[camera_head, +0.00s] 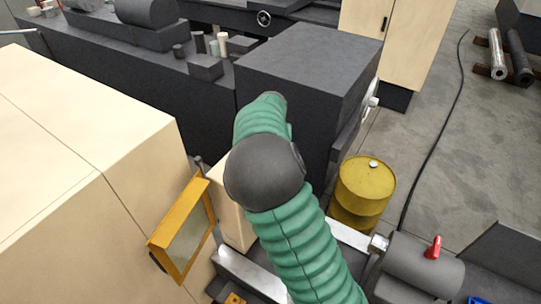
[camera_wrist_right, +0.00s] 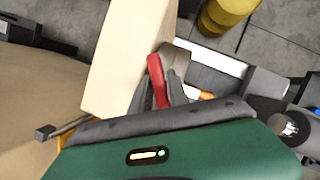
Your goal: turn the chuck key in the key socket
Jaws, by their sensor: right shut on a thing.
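In the right wrist view, my right gripper (camera_wrist_right: 160,84) has its dark fingers closed around a red bar (camera_wrist_right: 156,74), which looks like the chuck key's handle. A grey rounded part (camera_wrist_right: 176,62), perhaps the chuck, sits just behind the fingers. The key's lower end and the key socket are hidden, so I cannot tell whether the key is seated. In the head view, my green right arm covers the gripper and the key. My left gripper is not in view.
A lathe with a dark grey tailstock-like body (camera_head: 423,266) and red lever (camera_head: 434,246) lies at lower right. A yellow-framed window guard (camera_head: 181,232) stands left of my arm. A big dark box (camera_head: 307,62) and yellow barrel (camera_head: 365,186) stand beyond.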

